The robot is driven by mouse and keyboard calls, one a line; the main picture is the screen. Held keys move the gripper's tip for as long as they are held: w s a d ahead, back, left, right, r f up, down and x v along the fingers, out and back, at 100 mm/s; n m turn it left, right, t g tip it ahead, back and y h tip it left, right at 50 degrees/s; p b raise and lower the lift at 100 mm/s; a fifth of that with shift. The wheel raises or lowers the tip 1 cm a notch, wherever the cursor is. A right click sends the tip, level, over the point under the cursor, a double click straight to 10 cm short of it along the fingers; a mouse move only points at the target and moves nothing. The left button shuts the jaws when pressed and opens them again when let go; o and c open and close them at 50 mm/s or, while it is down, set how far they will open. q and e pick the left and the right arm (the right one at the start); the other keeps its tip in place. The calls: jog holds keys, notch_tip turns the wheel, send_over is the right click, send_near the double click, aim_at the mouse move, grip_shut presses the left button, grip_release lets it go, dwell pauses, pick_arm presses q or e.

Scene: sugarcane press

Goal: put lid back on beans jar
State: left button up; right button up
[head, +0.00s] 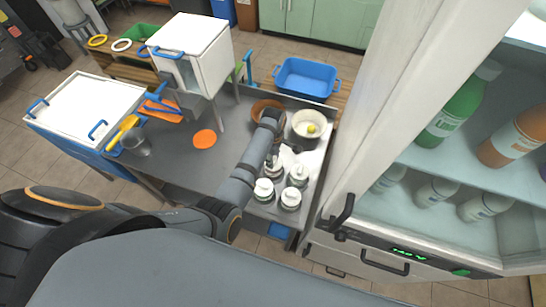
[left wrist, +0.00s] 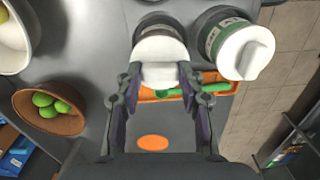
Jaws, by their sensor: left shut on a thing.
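My left gripper (left wrist: 160,78) is shut on the knob of a white lid (left wrist: 160,48) in the left wrist view. A dark-sided jar (left wrist: 150,22) shows just behind this lid; I cannot tell whether the lid is seated on it or held above it. In the head view my left gripper (head: 274,158) is over the right part of the grey table, close to several white-lidded jars (head: 290,199). One neighbouring jar (left wrist: 208,38) with a green label wears a white lid. I cannot read which jar holds beans. My right gripper is not in view.
A white bowl (head: 309,125) and a brown bowl with green fruit (left wrist: 50,108) stand nearby. An orange tray (left wrist: 222,84) with a green tool and an orange disc (head: 204,139) lie on the table (head: 185,160). An open fridge (head: 345,130) stands close on the right.

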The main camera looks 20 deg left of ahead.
pick_arm(q)
jog(key=shift+r+p, duration=0.1)
jog(key=shift+p, duration=0.2)
jog(key=shift+f, duration=0.25)
dwell(1.1)
jog(key=o, duration=0.9)
jog(key=o, duration=0.5)
jog(key=shift+r, duration=3.5)
